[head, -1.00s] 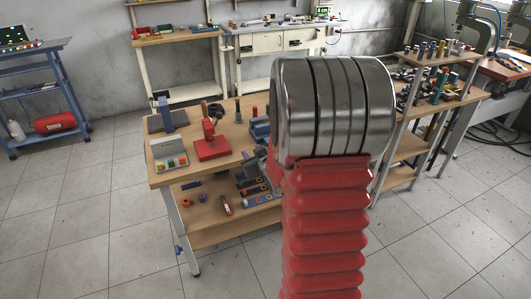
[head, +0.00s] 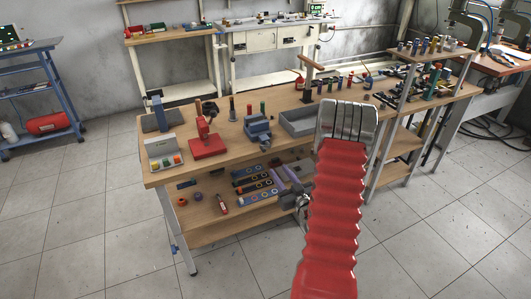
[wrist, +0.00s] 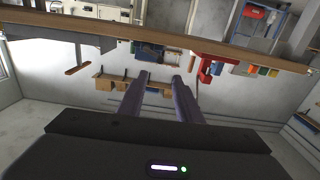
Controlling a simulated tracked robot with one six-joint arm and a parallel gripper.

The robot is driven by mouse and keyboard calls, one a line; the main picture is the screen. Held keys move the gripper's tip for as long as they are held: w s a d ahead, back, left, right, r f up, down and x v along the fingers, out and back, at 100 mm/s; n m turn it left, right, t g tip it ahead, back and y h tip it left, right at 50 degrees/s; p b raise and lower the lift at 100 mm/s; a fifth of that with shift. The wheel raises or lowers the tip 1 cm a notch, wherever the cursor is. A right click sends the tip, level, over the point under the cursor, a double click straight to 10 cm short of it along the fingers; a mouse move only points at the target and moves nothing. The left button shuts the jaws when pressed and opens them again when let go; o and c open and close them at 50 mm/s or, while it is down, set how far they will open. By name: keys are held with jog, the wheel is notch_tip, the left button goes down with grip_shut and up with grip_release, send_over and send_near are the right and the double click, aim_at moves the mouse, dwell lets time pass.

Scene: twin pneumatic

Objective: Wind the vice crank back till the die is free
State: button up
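The blue-grey vice (head: 257,128) stands on the wooden bench near its front edge, left of the grey tray. Its crank looks to be the small dark part (head: 265,145) at its front, too small to tell its angle. I cannot make out a die in the jaws. My gripper (head: 280,172) is in front of the bench, below and right of the vice and apart from it. In the wrist view its two purple-grey fingers (wrist: 160,85) are spread with nothing between them. The vice cannot be clearly made out in the wrist view.
A red press (head: 208,142), a button box (head: 166,153) and upright tools stand left of the vice. A grey tray (head: 298,122) is at its right. The lower shelf (head: 205,226) holds several parts. The floor in front is clear.

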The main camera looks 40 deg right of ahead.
aim_at(265, 151)
dwell(0.3)
jog(key=x, duration=1.4)
jog(key=shift+s, duration=0.1)
jog(key=shift+c, duration=0.6)
grip_shut()
jog(key=shift+d, duration=0.1)
